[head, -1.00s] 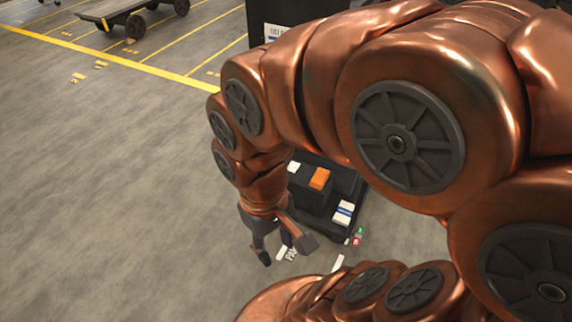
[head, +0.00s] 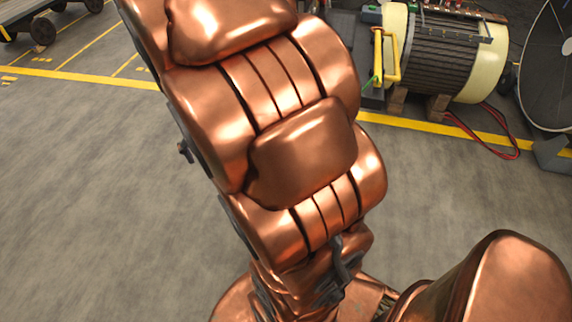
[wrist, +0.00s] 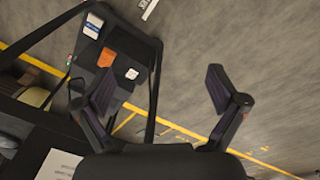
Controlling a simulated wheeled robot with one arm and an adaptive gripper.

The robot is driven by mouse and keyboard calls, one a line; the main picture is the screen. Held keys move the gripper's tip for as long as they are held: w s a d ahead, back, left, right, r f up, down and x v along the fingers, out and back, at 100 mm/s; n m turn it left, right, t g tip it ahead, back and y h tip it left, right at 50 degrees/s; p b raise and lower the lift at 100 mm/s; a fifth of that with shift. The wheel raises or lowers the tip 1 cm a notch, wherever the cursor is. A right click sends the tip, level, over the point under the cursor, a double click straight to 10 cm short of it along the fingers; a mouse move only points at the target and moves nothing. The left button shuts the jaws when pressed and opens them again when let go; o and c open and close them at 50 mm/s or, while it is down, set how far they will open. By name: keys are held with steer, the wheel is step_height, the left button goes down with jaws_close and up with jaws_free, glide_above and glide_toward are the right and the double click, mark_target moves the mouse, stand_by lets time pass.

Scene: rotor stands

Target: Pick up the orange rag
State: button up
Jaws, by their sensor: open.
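The orange rag (wrist: 106,58) shows in the wrist view as a small folded patch on a black stand (wrist: 124,44), left of centre. A white item (wrist: 131,73) and a white-and-blue item (wrist: 93,26) lie near it on the stand. My gripper (wrist: 161,88) is open, its two dark fingers wide apart with nothing between them. The rag appears just beyond the left finger, apart from it. In the head view neither the rag nor the gripper's fingers can be seen; my copper arm fills the middle.
In the head view a cream-ended ribbed machine (head: 441,55) stands on wooden blocks at upper right, with red cables (head: 492,147) on the floor. A dark cart (head: 30,22) is at upper left. Grey floor (head: 90,190) at left is clear. A white sheet (wrist: 58,165) shows in the wrist view.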

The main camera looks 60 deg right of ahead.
steer(key=w+d+f+m+h+b, duration=0.1)
steer(key=d+f+b, duration=0.5)
steer(key=d+f, duration=0.6)
steer(key=w+d+f+m+t+h+b, duration=0.1)
steer(key=w+d+f+m+b, duration=0.2)
steer(key=d+f+b, duration=0.4)
steer(key=w+d+f+m+h+b, duration=0.1)
steer(key=d+f+b, duration=0.6)
steer(key=d+f, duration=1.1)
steer(key=shift+w+d+f+m, duration=0.2)
steer(key=shift+w+d+m, duration=0.25)
steer(key=shift+m, duration=0.2)
steer(key=shift+w+d+f+m, duration=0.2)
steer(key=shift+w+d+m, duration=0.25)
steer(key=shift+m, duration=0.2)
steer(key=shift+d+f+b, duration=0.35)
steer(key=shift+f, duration=0.2)
steer(key=shift+b+x, duration=1.2)
steer(key=shift+x, duration=2.2)
steer(key=c, duration=1.2)
steer(key=shift+r, duration=0.15)
